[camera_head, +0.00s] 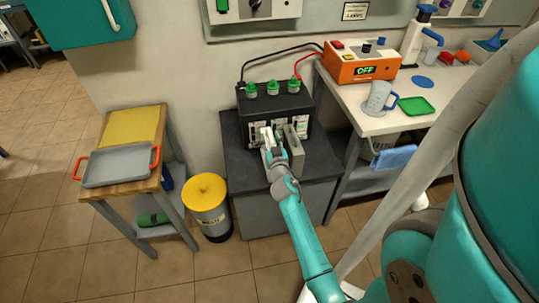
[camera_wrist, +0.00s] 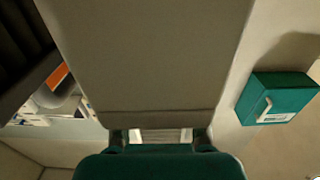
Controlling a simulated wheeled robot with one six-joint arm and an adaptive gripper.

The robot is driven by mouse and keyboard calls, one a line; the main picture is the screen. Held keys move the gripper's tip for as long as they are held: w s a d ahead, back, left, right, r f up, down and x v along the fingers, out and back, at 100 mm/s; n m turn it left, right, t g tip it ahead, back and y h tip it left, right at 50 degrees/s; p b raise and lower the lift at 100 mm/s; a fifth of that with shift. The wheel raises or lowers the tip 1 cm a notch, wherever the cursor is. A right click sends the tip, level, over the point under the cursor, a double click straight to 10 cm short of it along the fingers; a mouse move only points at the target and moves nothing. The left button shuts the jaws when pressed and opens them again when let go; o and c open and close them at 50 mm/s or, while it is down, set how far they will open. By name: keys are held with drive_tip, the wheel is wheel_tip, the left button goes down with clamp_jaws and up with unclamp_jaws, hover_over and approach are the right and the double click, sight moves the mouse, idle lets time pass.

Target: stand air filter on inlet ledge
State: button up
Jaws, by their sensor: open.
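My gripper (camera_head: 272,152) is at the front of the black battery (camera_head: 275,108), over the dark cabinet top (camera_head: 240,150). Its jaws are open. A grey upright slab (camera_head: 294,150) stands just right of the gripper on that top. In the wrist view a large grey-beige flat panel (camera_wrist: 145,65) fills the middle, close to the camera. A pale ribbed strip (camera_wrist: 160,135) shows between the fingers at its lower edge. I cannot tell for certain which piece is the air filter or whether the fingers touch it. I cannot clearly make out the inlet ledge.
The battery carries green-capped terminals and black and red cables. An orange charger reading OFF (camera_head: 362,62) and a grey mug (camera_head: 378,98) stand on the right bench. A yellow-lidded bin (camera_head: 207,205) and a trolley with a grey tray (camera_head: 118,166) stand left. Floor in front is partly open.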

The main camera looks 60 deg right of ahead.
drive_tip(key=shift+x, duration=0.8)
clamp_jaws()
drive_tip(key=shift+r, duration=0.2)
